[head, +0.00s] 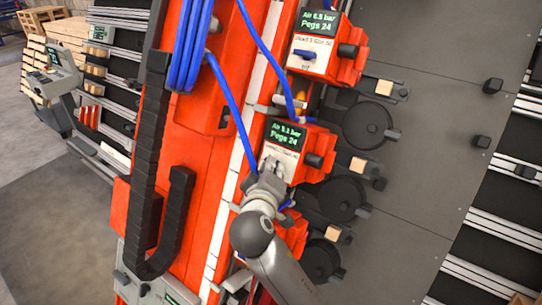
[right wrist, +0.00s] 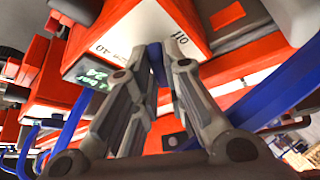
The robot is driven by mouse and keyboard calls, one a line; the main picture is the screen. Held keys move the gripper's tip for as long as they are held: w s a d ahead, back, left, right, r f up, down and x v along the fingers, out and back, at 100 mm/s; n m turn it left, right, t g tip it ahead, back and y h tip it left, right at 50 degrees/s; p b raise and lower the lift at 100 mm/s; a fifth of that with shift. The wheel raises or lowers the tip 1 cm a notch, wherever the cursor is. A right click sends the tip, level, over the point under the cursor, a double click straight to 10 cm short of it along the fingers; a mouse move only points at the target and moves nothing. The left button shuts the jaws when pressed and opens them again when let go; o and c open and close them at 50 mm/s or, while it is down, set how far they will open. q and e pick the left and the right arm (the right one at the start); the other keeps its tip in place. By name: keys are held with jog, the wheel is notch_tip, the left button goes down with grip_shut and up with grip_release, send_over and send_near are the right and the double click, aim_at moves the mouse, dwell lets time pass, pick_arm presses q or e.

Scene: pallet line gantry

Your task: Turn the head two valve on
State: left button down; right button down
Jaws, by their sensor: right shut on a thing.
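The middle red head unit (head: 311,159) has a green-lit display (head: 286,133) reading about 6 bar and Pegs 24. Its white label plate is partly covered by my right gripper (head: 269,170), so I cannot read the head's number. In the right wrist view, my right gripper (right wrist: 154,70) is shut on a blue valve lever (right wrist: 156,62), one finger on each side. The lever lies nearer the OFF marking (right wrist: 179,38) than the other marking (right wrist: 106,48) on the white plate. My left gripper is not in view.
Another red head unit (head: 341,62) above has its own blue lever (head: 304,54). A lower red unit (head: 294,232) is partly behind my right arm. Blue hoses (head: 228,98) run close to the gripper. Black round parts (head: 366,125) and wooden blocks (head: 357,165) are to the right.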

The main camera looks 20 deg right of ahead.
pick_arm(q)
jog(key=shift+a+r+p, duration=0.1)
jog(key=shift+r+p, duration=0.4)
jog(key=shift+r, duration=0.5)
pick_arm(e)
jog(key=shift+d+r+n+g+y, duration=0.15)
jog(key=shift+n+g+y, duration=0.3)
jog(key=shift+n, duration=0.95)
jog(key=shift+r+n+g+y, duration=0.2)
jog(key=shift+n+y, duration=0.45)
jog(key=shift+n, duration=0.75)
jog(key=c, duration=1.5)
grip_release()
jog(key=shift+w+f, duration=0.1)
jog(key=v, duration=1.2)
